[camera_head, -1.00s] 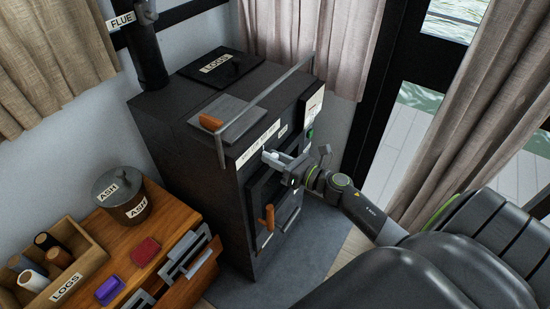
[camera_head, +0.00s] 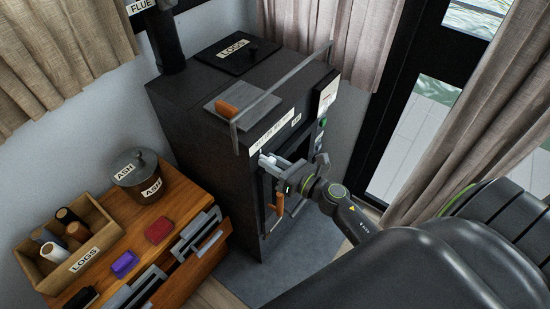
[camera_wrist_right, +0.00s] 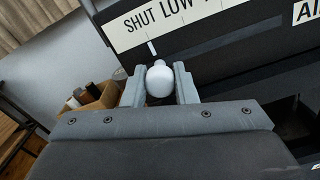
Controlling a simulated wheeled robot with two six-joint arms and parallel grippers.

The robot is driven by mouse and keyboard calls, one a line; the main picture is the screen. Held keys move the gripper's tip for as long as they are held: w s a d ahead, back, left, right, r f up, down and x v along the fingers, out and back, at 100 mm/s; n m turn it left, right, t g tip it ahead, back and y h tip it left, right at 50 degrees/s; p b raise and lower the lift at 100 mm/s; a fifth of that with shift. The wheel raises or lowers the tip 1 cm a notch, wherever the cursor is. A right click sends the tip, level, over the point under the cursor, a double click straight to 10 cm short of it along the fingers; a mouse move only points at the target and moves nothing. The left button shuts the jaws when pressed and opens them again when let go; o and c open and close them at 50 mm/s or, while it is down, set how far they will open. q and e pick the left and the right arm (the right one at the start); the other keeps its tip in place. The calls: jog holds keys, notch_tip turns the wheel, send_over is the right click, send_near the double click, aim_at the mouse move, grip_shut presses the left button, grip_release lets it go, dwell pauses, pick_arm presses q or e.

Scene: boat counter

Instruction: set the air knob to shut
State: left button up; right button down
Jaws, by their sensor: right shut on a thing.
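The air knob (camera_wrist_right: 160,82) is a white rounded knob on the front of the dark stove (camera_head: 190,110). In the right wrist view it sits between the two grey fingers of my right gripper (camera_wrist_right: 160,88), which is shut on it. The scale label (camera_wrist_right: 165,20) above reads SHUT, then LOW, and is cut off at the top. A short white pointer (camera_wrist_right: 152,47) rises from the knob below the word SHUT. In the head view my right gripper (camera_head: 270,161) is at the left part of the stove front, below the label (camera_head: 271,132). My left gripper is out of view.
A metal rail (camera_head: 285,85) runs along the stove's top front edge. A wooden-handled door (camera_head: 276,207) is below the gripper. A curtain (camera_head: 480,150) hangs at right.

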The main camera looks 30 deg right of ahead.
jog(key=shift+a+f, duration=0.1)
jog(key=c, duration=1.4)
grip_release()
jog(key=shift+c, duration=0.2)
jog(key=o, duration=0.3)
jog(key=shift+s+a, duration=0.1)
jog(key=shift+a, duration=0.05)
